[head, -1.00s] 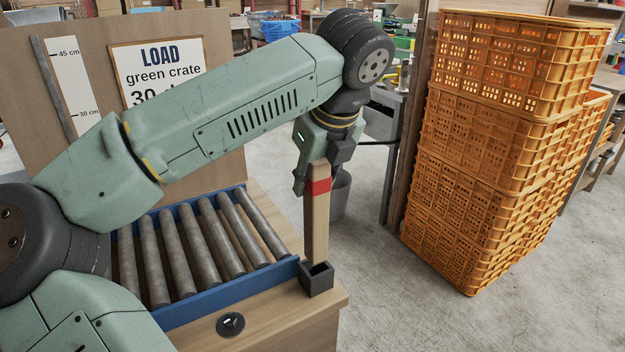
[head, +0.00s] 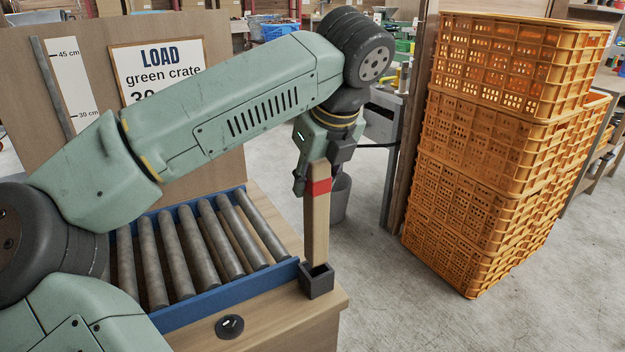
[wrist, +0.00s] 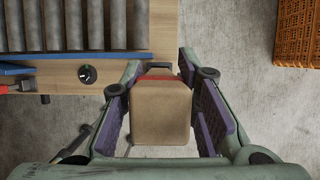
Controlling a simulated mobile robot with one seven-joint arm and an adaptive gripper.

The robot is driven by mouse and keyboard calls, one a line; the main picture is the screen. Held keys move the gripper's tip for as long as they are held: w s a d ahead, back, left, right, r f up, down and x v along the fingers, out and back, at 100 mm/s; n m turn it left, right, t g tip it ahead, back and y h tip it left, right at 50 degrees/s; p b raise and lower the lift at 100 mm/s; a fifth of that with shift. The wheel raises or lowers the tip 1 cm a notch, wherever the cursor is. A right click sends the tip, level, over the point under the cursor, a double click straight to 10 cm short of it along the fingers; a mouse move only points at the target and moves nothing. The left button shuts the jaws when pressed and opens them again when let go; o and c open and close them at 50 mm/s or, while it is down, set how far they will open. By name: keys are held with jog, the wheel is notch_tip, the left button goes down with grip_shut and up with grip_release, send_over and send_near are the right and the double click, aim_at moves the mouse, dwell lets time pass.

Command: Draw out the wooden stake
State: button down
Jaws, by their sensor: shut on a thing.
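The wooden stake (head: 316,230) stands upright at the front right corner of the roller table, with a red band near its top. Its lower end is in a dark square socket (head: 316,281). My gripper (head: 318,172) is shut on the stake's upper part, around the red band, from above. In the wrist view the stake's top (wrist: 162,110) fills the space between the two purple-padded fingers. How deep the stake sits in the socket is hidden.
A tall stack of orange crates (head: 490,150) stands on the floor to the right. Rollers in a blue frame (head: 225,292) lie left of the stake. A round black knob (head: 230,326) is on the wooden top. A sign board (head: 158,70) stands behind. Bare floor lies between table and crates.

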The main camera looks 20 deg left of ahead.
aim_at(313, 211)
jog(key=shift+f+b, duration=3.2)
jog(key=shift+f, duration=0.15)
jog(key=c, duration=1.2)
grip_release()
jog(key=shift+o, duration=0.2)
jog(key=shift+r, duration=0.1)
